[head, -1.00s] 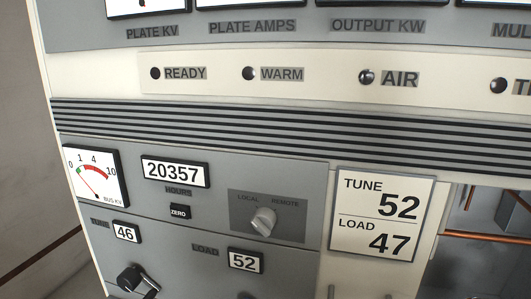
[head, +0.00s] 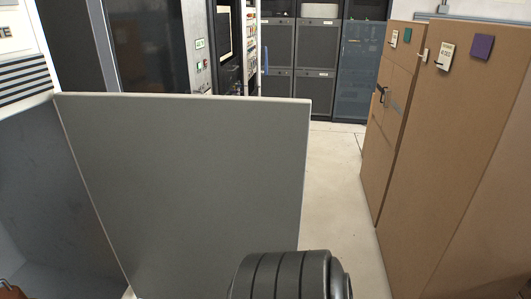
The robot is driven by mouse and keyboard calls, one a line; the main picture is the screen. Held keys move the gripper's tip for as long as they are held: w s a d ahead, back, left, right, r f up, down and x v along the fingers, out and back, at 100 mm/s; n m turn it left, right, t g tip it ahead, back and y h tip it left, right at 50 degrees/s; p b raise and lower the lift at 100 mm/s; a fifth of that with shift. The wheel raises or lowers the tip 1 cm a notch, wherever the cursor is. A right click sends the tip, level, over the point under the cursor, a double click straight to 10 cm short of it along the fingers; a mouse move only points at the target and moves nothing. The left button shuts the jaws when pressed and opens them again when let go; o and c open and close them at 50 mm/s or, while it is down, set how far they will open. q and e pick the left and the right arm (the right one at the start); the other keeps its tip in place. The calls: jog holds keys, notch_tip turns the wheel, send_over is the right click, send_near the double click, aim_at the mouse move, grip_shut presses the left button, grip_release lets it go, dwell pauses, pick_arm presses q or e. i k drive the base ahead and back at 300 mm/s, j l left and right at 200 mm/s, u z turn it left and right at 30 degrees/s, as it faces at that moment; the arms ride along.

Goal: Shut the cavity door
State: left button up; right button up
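The cavity door (head: 190,190) is a large flat grey panel standing open, out from the transmitter front in the head view. Its left edge borders the open cavity (head: 45,190), whose grey inner wall shows at the left. The door's right edge is free, over the pale floor. Its lower part runs out of the picture. A black ribbed part, seemingly of my own arm, covers a little of the door's lower right. Neither gripper shows.
Brown cabinets (head: 440,150) with handles and tags stand on the right. Dark racks (head: 300,60) stand at the back. A pale floor aisle (head: 335,190) is clear between the door and the brown cabinets. A coppery piece (head: 20,290) shows at the cavity's bottom.

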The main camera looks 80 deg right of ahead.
aim_at(181, 188)
jog(key=l+z, duration=0.15)
jog(key=z, duration=0.25)
jog(key=l+z, duration=0.2)
jog(key=z, duration=0.25)
jog(key=l+z, duration=0.2)
jog(key=z, duration=0.2)
jog(key=l+z, duration=0.2)
jog(key=z, duration=0.25)
jog(key=l+z, duration=0.15)
jog(key=z, duration=0.25)
jog(key=i+l+z, duration=0.15)
jog(key=z, duration=0.2)
jog(key=i+l+z, duration=0.15)
jog(key=z, duration=0.15)
jog(key=i+l+u, duration=0.1)
jog(key=u, duration=0.4)
jog(key=i+l+u, duration=0.15)
jog(key=u, duration=0.3)
jog(key=i+l+u, duration=0.1)
jog(key=u, duration=0.4)
jog(key=l+u, duration=0.3)
jog(key=u, duration=0.2)
jog(key=l+u, duration=0.25)
jog(key=u, duration=0.25)
jog(key=l+u, duration=0.3)
jog(key=u, duration=0.15)
